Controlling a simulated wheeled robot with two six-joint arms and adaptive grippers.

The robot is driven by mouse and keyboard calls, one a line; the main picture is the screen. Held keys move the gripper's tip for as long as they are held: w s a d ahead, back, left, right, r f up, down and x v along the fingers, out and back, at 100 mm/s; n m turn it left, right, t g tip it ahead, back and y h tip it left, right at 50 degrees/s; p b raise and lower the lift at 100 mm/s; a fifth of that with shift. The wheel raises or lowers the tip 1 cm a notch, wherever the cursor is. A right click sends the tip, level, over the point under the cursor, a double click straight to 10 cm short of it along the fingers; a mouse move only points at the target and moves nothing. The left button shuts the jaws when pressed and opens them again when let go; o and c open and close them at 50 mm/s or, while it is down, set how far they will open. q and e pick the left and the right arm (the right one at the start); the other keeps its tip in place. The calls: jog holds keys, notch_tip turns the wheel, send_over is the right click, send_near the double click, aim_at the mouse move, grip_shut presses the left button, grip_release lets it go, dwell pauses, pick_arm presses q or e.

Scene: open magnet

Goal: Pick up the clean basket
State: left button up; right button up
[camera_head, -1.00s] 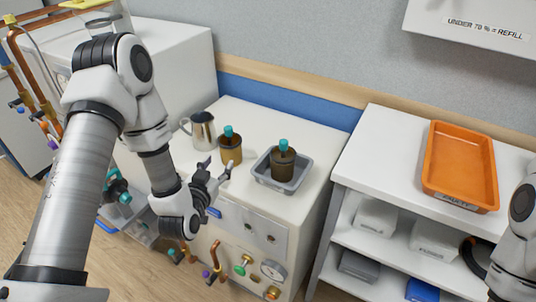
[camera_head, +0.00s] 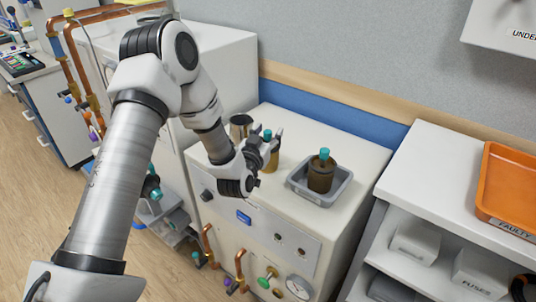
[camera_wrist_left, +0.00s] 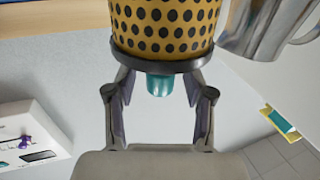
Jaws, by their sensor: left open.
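The yellow basket (camera_head: 273,157), with dark perforations, a dark rim and a teal knob (camera_head: 267,134), stands on the white cabinet top, partly hidden by my left gripper. It fills the top middle of the left wrist view (camera_wrist_left: 165,25). My left gripper (camera_head: 265,146) is open and close to it. In the left wrist view, its fingers (camera_wrist_left: 158,95) lie to either side of the teal knob (camera_wrist_left: 160,85), with gaps visible. A second, dark brown basket (camera_head: 321,178) with a teal knob stands in a grey tray (camera_head: 300,184) to the right. My right gripper is out of view.
A metal jug (camera_head: 240,122) stands just behind and left of the yellow basket; its side also shows in the left wrist view (camera_wrist_left: 268,28). An orange tray labelled FAULTY (camera_head: 512,190) lies on the shelf unit at the right. The cabinet's front has knobs, pipes and a gauge (camera_head: 298,287).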

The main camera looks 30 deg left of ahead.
pick_arm(q)
grip_shut()
